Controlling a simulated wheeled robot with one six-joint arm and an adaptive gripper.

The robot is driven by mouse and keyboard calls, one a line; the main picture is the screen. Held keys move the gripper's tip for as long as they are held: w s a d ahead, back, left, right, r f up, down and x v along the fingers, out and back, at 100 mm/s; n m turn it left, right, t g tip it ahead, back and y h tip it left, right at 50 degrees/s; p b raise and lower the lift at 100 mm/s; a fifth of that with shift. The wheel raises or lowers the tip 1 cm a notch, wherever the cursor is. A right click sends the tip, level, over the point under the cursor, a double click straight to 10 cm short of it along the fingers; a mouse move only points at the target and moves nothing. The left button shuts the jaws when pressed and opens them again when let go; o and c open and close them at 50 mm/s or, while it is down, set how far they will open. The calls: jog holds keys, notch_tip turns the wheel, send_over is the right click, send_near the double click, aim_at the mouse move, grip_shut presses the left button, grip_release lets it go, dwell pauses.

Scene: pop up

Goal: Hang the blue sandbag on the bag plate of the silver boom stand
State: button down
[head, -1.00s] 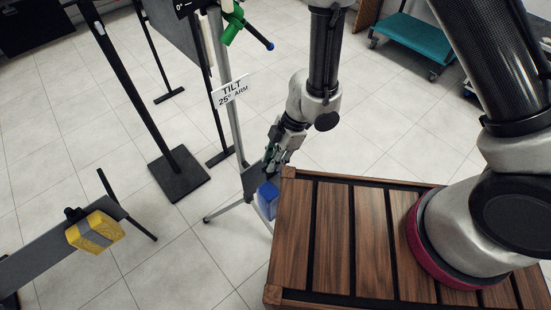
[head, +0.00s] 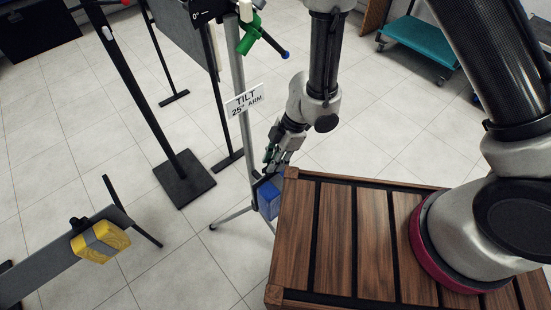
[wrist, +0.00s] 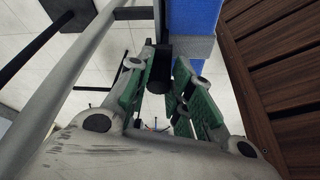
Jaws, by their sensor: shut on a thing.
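The blue sandbag (head: 268,200) hangs low beside the silver boom stand (head: 243,125), close to the left edge of the wooden deck. In the wrist view its blue side (wrist: 193,22) shows at the top, beyond the fingers. My gripper (head: 272,158) is above the bag, right of the stand's pole. In the wrist view my gripper (wrist: 160,78) has its green pads closed around a dark strap or handle of the bag. The stand's silver tube (wrist: 70,72) runs close along the left. A dark plate (head: 256,188) shows at the bag's left; whether the bag rests on it, I cannot tell.
A yellow sandbag (head: 100,242) hangs on a grey beam at lower left. A black stand base (head: 184,178) is left of the silver stand. The wooden deck (head: 340,240) borders the bag on the right. A teal cart (head: 420,47) stands behind.

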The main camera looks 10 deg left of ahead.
jog(key=shift+f, duration=0.3)
jog(key=c, duration=1.2)
grip_release()
jog(key=v, duration=1.2)
